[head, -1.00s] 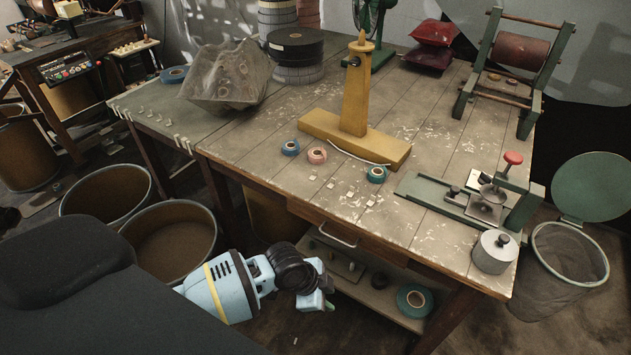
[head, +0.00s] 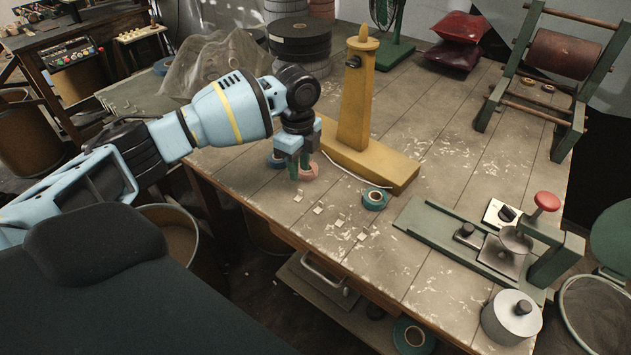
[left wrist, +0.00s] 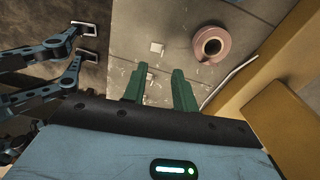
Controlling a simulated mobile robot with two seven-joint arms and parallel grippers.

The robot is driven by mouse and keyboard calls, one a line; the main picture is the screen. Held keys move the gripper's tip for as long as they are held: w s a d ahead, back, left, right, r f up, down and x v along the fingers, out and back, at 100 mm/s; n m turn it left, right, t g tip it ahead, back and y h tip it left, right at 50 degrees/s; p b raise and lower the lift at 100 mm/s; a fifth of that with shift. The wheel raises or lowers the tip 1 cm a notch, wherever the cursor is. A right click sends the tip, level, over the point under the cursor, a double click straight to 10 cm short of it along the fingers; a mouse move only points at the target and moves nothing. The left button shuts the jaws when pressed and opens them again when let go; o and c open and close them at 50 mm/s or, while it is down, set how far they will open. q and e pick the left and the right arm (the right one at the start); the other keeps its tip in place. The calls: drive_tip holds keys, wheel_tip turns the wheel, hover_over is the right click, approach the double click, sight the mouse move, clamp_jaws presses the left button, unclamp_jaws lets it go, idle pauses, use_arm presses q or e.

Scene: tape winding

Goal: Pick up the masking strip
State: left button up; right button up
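The masking strip (head: 350,176) is a thin, pale, curved strip lying on the table along the front of the yellow stand's base. It also shows in the left wrist view (left wrist: 228,80), right of the fingers.
The yellow stand (head: 357,95) rises just behind the strip. Small pale chips (head: 340,223) are scattered in front. A green press (head: 450,228) stands to the right.

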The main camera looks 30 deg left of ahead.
sight(298, 195)
use_arm(q)
drive_tip(key=shift+s+a+f, duration=0.1)
drive_tip(key=shift+s+f, duration=0.2)
drive_tip(key=shift+f, duration=0.75)
drive_tip(key=shift+w+f, duration=0.1)
drive_tip(key=shift+f, duration=0.2)
drive_tip(key=f, duration=0.4)
drive_tip(key=shift+w+a+f+b, duration=0.15)
drive_tip(key=shift+w+f+b, duration=0.05)
drive_tip(key=shift+w+b, duration=0.1)
clamp_jaws()
use_arm(e)
drive_tip(key=shift+s+f, duration=0.3)
drive_tip(key=shift+s, duration=0.35)
drive_tip(key=shift+s+f, duration=0.25)
drive_tip(key=shift+s, duration=0.35)
